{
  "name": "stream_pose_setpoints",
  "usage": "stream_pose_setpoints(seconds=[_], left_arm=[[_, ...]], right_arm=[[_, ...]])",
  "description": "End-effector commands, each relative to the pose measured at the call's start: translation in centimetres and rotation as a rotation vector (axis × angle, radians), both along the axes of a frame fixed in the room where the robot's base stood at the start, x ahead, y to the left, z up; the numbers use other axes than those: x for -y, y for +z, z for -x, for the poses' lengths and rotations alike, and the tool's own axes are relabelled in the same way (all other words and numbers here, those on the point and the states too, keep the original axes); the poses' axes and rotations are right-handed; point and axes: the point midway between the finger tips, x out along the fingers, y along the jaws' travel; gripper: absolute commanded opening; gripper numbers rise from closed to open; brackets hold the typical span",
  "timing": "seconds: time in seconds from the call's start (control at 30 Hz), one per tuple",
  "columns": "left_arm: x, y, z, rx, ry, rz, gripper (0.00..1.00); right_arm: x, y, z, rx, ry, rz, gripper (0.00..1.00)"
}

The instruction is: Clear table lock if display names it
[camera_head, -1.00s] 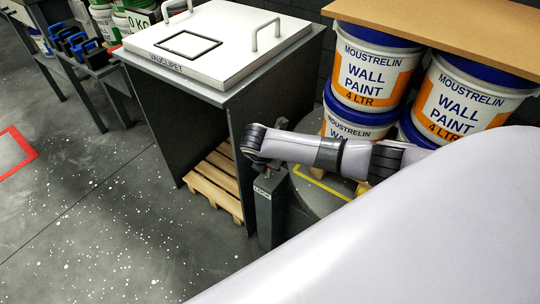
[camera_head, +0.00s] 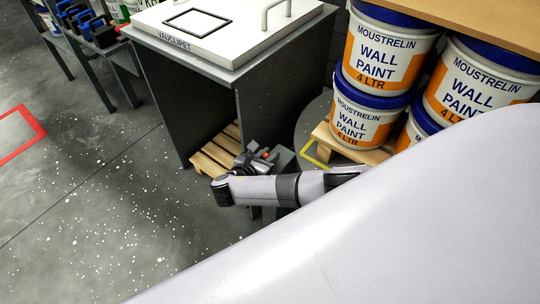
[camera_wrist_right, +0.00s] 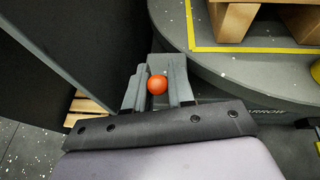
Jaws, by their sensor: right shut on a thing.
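My right gripper (camera_head: 261,158) is shut on a small orange-red ball-shaped knob (camera_head: 265,154). In the right wrist view the knob (camera_wrist_right: 157,84) sits between the two grey fingers of the gripper (camera_wrist_right: 158,92). The knob is at the top of a grey post (camera_head: 284,163), mostly hidden behind my right forearm. The post stands beside a round grey turntable (camera_head: 309,124), which also shows in the right wrist view (camera_wrist_right: 212,68). The turntable has a yellow outline and carries a wooden pallet (camera_head: 345,147) with wall paint pails (camera_head: 362,120). My left gripper is not in view. I see no readable display.
A dark cabinet (camera_head: 193,108) with a white handled lid (camera_head: 235,28) stands left of the post, with a pallet (camera_head: 214,152) under it. A brown board (camera_head: 455,25) lies over the pails. Open floor with a red marking (camera_head: 28,140) is at left.

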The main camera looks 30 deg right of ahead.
Motion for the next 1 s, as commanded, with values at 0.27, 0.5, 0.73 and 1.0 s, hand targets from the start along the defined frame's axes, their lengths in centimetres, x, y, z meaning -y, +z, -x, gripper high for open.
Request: stream_pose_setpoints(seconds=[0.27,0.5,0.73,1.0], left_arm=[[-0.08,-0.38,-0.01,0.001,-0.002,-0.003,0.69],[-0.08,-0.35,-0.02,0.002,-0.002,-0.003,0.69],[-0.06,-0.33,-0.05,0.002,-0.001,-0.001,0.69],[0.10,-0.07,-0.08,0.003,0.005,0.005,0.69]], right_arm=[[-0.07,-0.17,0.09,0.012,-0.001,0.035,0.00],[-0.08,-0.18,0.11,0.011,0.000,0.035,0.00],[-0.09,-0.19,0.11,0.011,0.001,0.034,0.44],[-0.46,0.03,0.23,0.011,0.001,0.032,0.44]])
